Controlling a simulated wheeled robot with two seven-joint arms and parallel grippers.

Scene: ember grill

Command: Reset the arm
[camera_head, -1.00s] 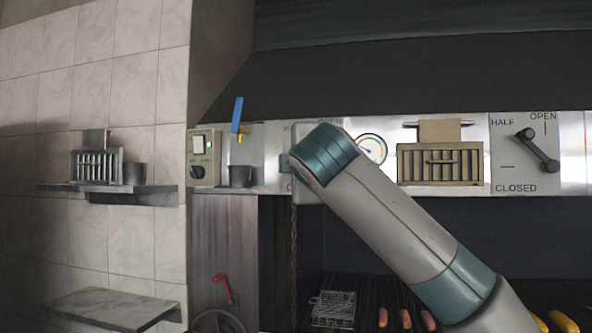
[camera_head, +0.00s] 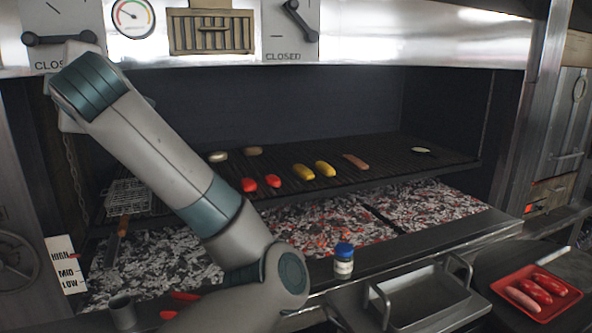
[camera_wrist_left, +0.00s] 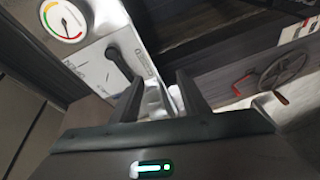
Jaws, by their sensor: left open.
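In the left wrist view my left gripper (camera_wrist_left: 160,80) is open, with its two dark fingers apart and nothing clearly held between them. A white panel with a dark lever (camera_wrist_left: 121,66) lies just beyond and to the left of the fingers. In the head view one grey and teal arm of mine (camera_head: 165,160) rises from the bottom middle to the upper left, in front of the grill. Its upper end is near the left lever (camera_head: 60,38). No gripper shows in the head view.
A gauge (camera_head: 132,17) and a vent (camera_head: 212,32) are on the steel front. Sausages and corn lie on the grill grate (camera_head: 390,155) above glowing coals. A blue-capped jar (camera_head: 344,262), a steel tray (camera_head: 420,298) and a red plate of sausages (camera_head: 513,311) stand at the front right.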

